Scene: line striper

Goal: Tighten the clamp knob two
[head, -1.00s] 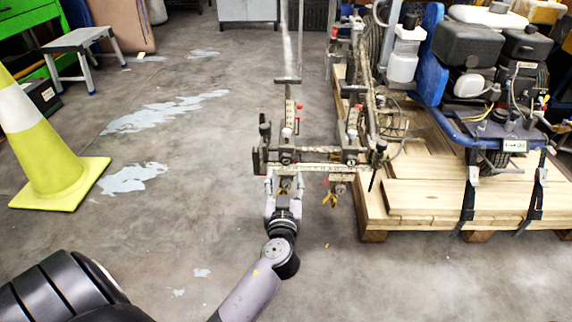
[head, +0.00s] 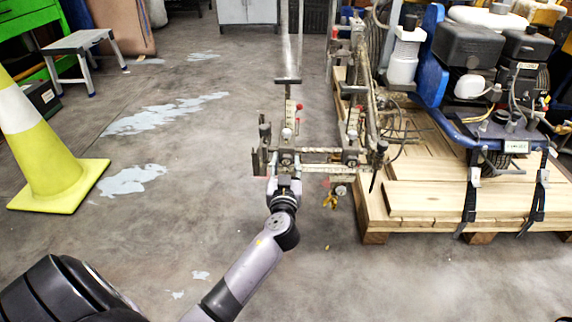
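The clamp assembly (head: 318,156) of the line striper reaches out left of the pallet, with a cross bar, upright posts and several small dark, red and white knobs. My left gripper (head: 285,171) is at the near side of the left end of the cross bar. Its fingers reach up around a small dark clamp knob (head: 286,160), one on either side. I cannot tell whether they touch it or are closed on it. Which knob is number two is not marked legibly. A yellow wing-shaped part (head: 330,199) hangs below the bar. My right gripper is not in view.
The line striper's engine (head: 468,45) and blue frame stand strapped on a wooden pallet (head: 430,200) at the right. A yellow cone (head: 50,160) stands at the left, with a grey step stool (head: 78,45) behind it. The floor between is clear.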

